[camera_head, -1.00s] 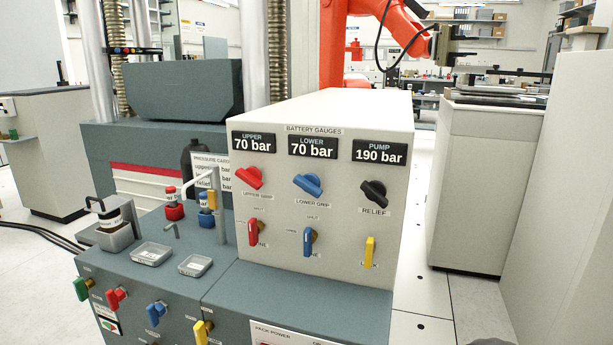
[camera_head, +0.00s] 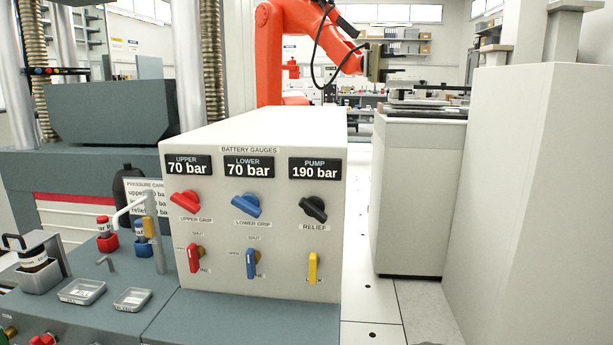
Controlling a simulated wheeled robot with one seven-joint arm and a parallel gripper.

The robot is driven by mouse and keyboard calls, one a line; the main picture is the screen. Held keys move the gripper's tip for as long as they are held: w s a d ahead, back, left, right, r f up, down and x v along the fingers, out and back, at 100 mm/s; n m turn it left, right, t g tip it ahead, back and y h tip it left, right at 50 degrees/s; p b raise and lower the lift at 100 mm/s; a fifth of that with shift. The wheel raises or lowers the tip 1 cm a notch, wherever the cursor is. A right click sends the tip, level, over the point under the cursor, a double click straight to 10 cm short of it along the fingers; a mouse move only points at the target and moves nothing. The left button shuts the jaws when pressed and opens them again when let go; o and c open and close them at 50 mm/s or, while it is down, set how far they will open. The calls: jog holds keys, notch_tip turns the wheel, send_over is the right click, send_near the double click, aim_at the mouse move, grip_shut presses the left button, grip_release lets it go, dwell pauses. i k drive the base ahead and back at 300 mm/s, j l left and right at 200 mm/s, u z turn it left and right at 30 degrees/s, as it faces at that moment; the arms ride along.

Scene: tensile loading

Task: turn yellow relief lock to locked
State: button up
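The yellow relief lock (camera_head: 313,267) is a small lever on the lower right of the white panel box's front face. It stands upright, below the black relief knob (camera_head: 313,209), and partly covers the small label under it. The pump display (camera_head: 315,169) above reads 190 bar. Red (camera_head: 195,258) and blue (camera_head: 251,263) levers sit to its left, below the red upper grip knob (camera_head: 186,198) and blue lower grip knob (camera_head: 246,205). My gripper is not in view.
The white panel box (camera_head: 256,128) stands on a grey bench (camera_head: 210,320). Small trays (camera_head: 82,291), a bent metal post (camera_head: 154,230) and red and blue fittings are at left. White cabinets stand at right, with a floor strip (camera_head: 372,300) between. An orange robot arm (camera_head: 290,40) is behind.

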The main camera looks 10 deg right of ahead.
aim_at(313, 262)
jog(key=k+u, duration=0.1)
jog(key=u, duration=0.25)
jog(key=k+u, duration=0.15)
jog(key=u, duration=0.2)
jog(key=k+j+u, duration=0.1)
jog(key=u, duration=0.25)
